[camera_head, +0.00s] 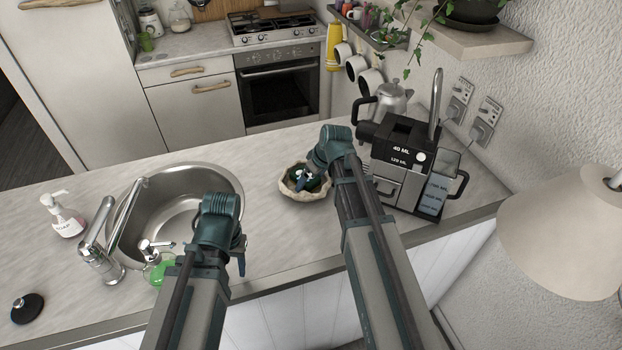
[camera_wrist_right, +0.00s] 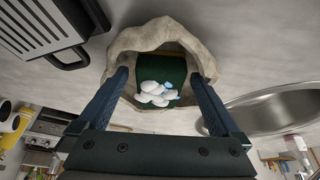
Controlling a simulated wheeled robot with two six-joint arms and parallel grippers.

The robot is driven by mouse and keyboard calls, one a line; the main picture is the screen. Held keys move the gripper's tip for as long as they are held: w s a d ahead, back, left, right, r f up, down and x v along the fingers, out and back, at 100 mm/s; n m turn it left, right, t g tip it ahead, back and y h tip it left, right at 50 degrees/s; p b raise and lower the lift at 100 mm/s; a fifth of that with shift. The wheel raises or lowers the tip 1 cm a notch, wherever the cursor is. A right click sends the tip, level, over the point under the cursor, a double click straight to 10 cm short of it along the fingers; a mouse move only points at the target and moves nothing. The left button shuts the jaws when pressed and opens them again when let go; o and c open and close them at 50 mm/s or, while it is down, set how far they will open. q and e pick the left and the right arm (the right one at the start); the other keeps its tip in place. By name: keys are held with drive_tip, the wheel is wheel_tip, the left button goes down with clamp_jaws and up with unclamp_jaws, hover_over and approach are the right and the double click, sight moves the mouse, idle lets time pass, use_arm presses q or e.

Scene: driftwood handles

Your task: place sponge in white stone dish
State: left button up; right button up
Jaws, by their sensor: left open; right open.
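The stone dish (camera_head: 290,189), off-white with an uneven rim, stands on the counter right of the sink; it also fills the upper middle of the right wrist view (camera_wrist_right: 160,30). Inside it is a dark green piece, likely the sponge (camera_wrist_right: 165,72), with white and light blue rounded shapes at its near side; I cannot tell whether these are part of it. My right gripper (camera_head: 318,184) is open over the dish, its fingers (camera_wrist_right: 162,80) on either side of the green piece. It partly hides the dish in the head view. My left gripper (camera_head: 241,262) is open and empty near the counter's front edge.
The steel sink (camera_head: 185,215) lies left of the dish, with a faucet (camera_head: 98,245), a soap bottle (camera_head: 67,218) and a green-filled bottle (camera_head: 160,271) around it. A coffee machine (camera_head: 398,150) stands close right of my right arm. The counter between sink and dish is clear.

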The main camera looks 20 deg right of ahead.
drive_tip(key=p+v, duration=1.1)
drive_tip(key=v, duration=0.1)
drive_tip(key=s+a+f+m+g+h, duration=0.1)
drive_tip(key=s+a+g+h, duration=0.2)
drive_tip(key=s+a, duration=1.3)
drive_tip(key=shift+s+a+f+m+g, duration=0.25)
drive_tip(key=shift+s+a+m+g, duration=0.15)
drive_tip(key=shift+s+g, duration=0.3)
drive_tip(key=shift+s, duration=0.1)
